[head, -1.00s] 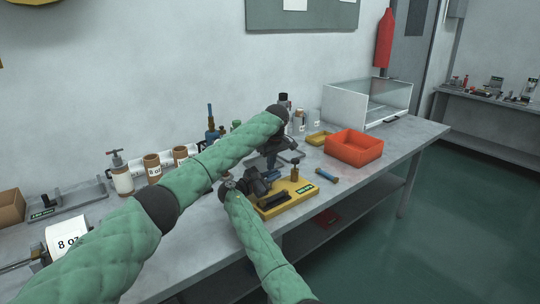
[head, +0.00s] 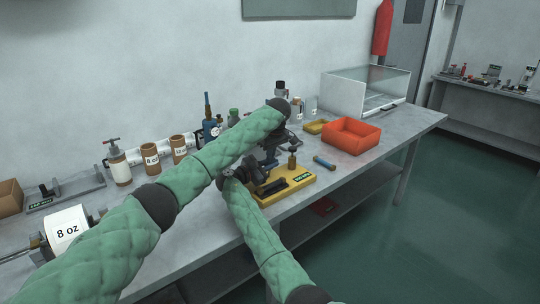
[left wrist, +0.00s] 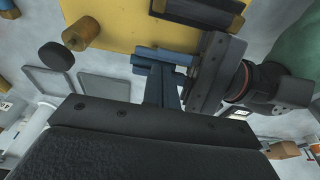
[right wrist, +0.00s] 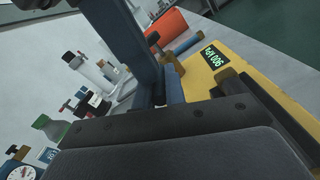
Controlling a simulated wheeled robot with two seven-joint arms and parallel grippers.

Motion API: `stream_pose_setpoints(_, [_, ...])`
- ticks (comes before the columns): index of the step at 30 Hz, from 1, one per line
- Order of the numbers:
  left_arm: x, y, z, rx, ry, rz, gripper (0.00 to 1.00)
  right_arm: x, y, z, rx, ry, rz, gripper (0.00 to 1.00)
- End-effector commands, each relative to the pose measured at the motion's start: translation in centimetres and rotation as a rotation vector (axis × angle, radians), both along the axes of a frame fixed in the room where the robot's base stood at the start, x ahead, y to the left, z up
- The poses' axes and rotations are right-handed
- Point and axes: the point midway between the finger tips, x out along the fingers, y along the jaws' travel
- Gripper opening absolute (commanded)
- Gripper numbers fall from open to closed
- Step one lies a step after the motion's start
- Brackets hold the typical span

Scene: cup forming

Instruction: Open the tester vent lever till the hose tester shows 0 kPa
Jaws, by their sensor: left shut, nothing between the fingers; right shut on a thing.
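The yellow hose tester (head: 302,183) stands near the bench's front edge. Its lit green display (right wrist: 214,57) shows in the right wrist view; the tilted figures look like 900 kPa, though I cannot read them surely. A brass post with a dark knob (head: 292,160) stands at its far end. I cannot make out the vent lever; my arms and grippers hide part of the tester.
A short blue hose (head: 324,163) lies right of the tester. An orange bin (head: 351,137) and a small yellow tray (head: 316,127) are behind it. Bottles (head: 233,117) and brown cups (head: 150,156) stand along the wall. My left arm crosses above my right gripper.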

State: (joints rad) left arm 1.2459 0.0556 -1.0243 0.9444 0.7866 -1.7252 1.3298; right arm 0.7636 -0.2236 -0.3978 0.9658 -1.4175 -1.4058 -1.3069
Motion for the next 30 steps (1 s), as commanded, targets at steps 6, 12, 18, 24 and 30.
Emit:
stream_pose_setpoints(6, [-0.1,0.1,-0.6,0.002,0.006,0.000,0.00,0.1,0.2,0.4,0.000,-0.006,0.003,0.34])
stream_pose_setpoints(12, [-0.1,0.1,-0.4,0.001,0.004,0.001,0.00,0.0,0.1,0.3,0.000,-0.003,0.001,0.34])
stream_pose_setpoints(18, [0.0,0.0,-0.3,0.000,0.003,0.000,0.00,-0.2,0.5,0.2,0.000,-0.003,0.001,0.34])
stream_pose_setpoints(24, [0.0,0.0,-0.3,0.000,0.003,0.000,0.00,-1.4,2.1,0.1,0.002,-0.002,0.002,0.34])
stream_pose_setpoints(30, [0.0,0.0,-0.2,0.000,0.003,0.000,0.00,-3.1,4.6,0.1,0.001,-0.003,0.003,0.34])
